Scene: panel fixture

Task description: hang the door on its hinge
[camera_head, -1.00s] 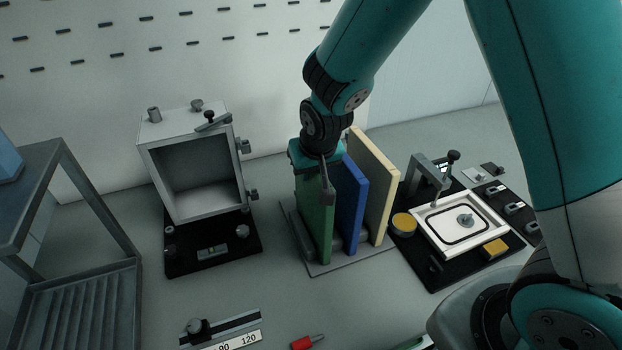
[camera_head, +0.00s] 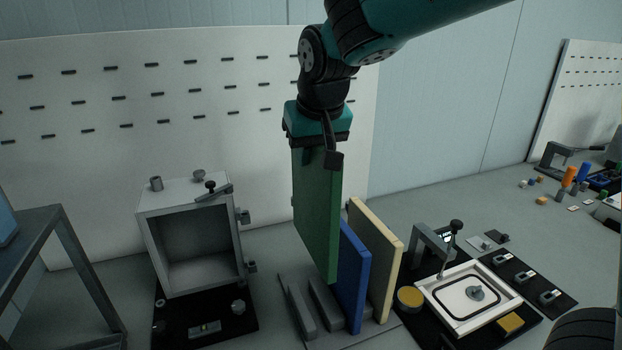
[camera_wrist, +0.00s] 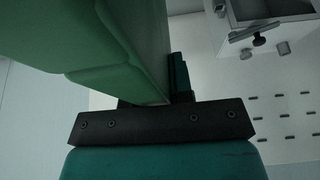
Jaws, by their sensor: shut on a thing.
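A green door panel (camera_head: 317,215) hangs upright from my gripper (camera_head: 326,150), which is shut on its top edge. Its lower end is above the grey slotted rack (camera_head: 305,310). The green panel also fills the upper left of the wrist view (camera_wrist: 110,45), with the gripper body below it. A white open-fronted cabinet box (camera_head: 196,245) stands to the left, with no door across its front. Two grey hinge parts stick out from its right side, an upper one (camera_head: 243,216) and a lower one (camera_head: 250,267). A latch lever (camera_head: 215,193) sits on its top.
A blue panel (camera_head: 353,275) and a cream panel (camera_head: 377,260) stand in the rack, right of the green one. A black board with a white framed tray (camera_head: 469,292) is further right. A grey metal stand (camera_head: 85,270) is at far left.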

